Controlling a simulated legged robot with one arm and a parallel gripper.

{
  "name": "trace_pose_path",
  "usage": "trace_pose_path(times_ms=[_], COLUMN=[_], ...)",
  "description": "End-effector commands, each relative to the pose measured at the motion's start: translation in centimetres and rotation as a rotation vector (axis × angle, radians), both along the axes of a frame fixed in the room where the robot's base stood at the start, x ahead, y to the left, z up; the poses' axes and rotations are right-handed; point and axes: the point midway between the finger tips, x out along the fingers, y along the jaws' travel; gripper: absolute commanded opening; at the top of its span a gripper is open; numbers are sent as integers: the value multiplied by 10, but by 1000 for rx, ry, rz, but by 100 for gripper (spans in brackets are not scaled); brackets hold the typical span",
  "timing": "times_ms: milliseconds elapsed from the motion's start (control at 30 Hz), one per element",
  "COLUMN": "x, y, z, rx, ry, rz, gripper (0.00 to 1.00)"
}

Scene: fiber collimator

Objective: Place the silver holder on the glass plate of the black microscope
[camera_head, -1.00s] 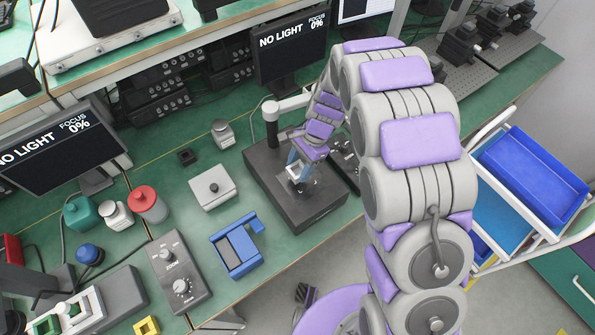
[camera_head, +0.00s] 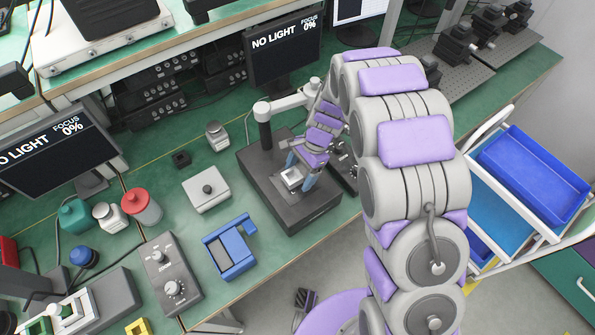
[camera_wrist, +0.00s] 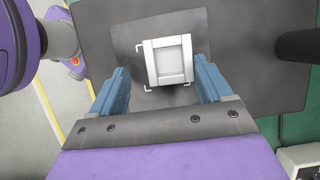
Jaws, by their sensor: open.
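The silver holder (camera_wrist: 168,61), a small square frame, sits on the glass plate (camera_wrist: 124,40) of the black microscope (camera_wrist: 235,75) in the wrist view. It also shows small in the head view (camera_head: 292,177), on the microscope's dark base (camera_head: 262,183). My gripper (camera_wrist: 166,72) is open, with one blue finger on each side of the holder and visible gaps between. In the head view my gripper (camera_head: 303,170) is low over the base. The holder's underside is hidden.
A grey box with a black knob (camera_head: 206,189) and a blue fixture (camera_head: 230,248) stand left of the microscope. A monitor (camera_head: 284,50) reading "NO LIGHT, FOCUS 0%" stands behind it. A cart with blue trays (camera_head: 530,175) is at the right.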

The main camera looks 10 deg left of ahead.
Motion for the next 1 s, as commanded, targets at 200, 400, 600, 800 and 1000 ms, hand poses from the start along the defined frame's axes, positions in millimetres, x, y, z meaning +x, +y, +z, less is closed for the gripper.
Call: trace_pose_path(times_ms=[200,400,600,800,1000], x=[0,3,12,26,34], y=[7,6,-7,-19,-21], z=[-2,8,38,78,104], rx=[-10,-11,-5,-1,-8], ry=[1,0,-2,-7,-2], rz=[1,1,0,1,0], gripper=[78,78,78,78,78])
